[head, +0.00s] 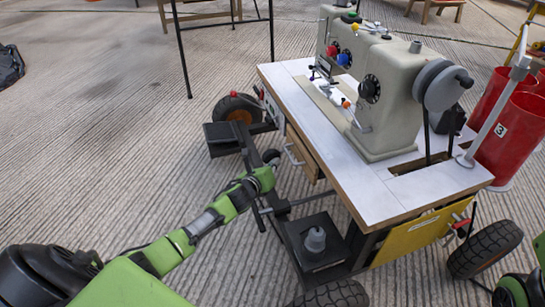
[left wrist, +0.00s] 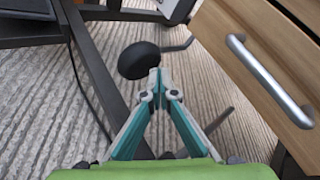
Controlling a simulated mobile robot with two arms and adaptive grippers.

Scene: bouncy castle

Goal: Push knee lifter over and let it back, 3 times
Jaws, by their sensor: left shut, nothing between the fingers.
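The knee lifter is a black round pad on a bent dark rod, under the sewing machine table (head: 405,197). Its pad (head: 271,156) shows in the head view just beyond my left gripper (head: 272,168), beside the wooden drawer. In the left wrist view the pad (left wrist: 139,61) is just above and left of the tips of my left gripper (left wrist: 157,82). The fingers are shut with nothing between them. The tips overlap the pad's lower right edge in the picture; I cannot tell if they touch it. My right gripper is not in view.
The wooden drawer (head: 301,154) with a metal handle (left wrist: 268,80) is close on the right. The stand's dark frame has wheels (head: 237,108) and a pedal plate (head: 316,241). Red bins (head: 510,135) stand at the right. The ribbed floor at left is open.

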